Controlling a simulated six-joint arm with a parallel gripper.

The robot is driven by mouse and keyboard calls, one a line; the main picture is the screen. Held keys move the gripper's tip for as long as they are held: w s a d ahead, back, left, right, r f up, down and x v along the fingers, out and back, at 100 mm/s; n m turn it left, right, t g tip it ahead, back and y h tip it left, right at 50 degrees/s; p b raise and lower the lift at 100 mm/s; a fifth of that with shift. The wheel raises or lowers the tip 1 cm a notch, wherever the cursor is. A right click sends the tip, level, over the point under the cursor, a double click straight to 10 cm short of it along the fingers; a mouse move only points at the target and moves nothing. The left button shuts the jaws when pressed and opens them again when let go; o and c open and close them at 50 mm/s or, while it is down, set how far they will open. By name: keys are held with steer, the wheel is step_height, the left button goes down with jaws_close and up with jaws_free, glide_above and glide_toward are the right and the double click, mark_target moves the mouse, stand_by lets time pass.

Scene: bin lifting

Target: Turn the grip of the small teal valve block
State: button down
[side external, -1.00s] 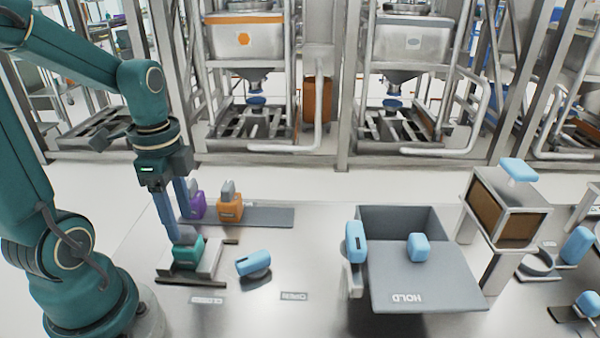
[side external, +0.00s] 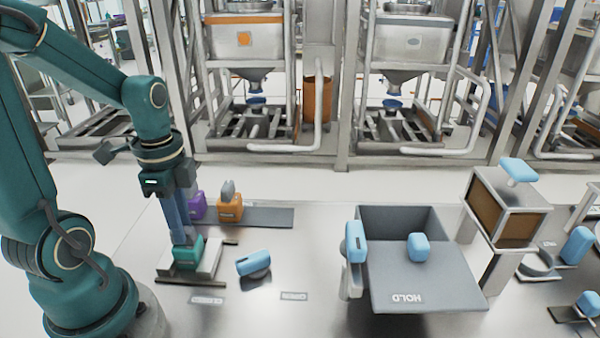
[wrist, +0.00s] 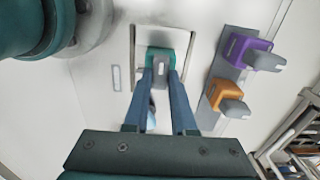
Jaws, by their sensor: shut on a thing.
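The small teal valve block (side external: 188,254) sits on a light plate between dark rails at the left of the table. It also shows in the wrist view (wrist: 154,53), with its grey grip (wrist: 160,75) between my fingers. My gripper (side external: 184,238) points down from above, and its two blue fingers are shut on the grey grip. In the wrist view the fingertips (wrist: 161,73) flank the grip on both sides. In the side view the fingers mostly hide the grip.
Purple (side external: 197,206) and orange (side external: 230,209) blocks stand on a grey strip behind. A blue-handled piece (side external: 253,263) lies just right of the teal block.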

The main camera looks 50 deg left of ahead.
steer(key=shift+n, duration=0.4)
steer(key=n, duration=0.3)
steer(key=shift+n, duration=0.4)
steer(key=n, duration=0.4)
steer(key=shift+n, duration=0.3)
steer(key=n, duration=0.4)
steer(key=shift+n, duration=2.2)
steer(key=c, duration=0.7)
jaws_free()
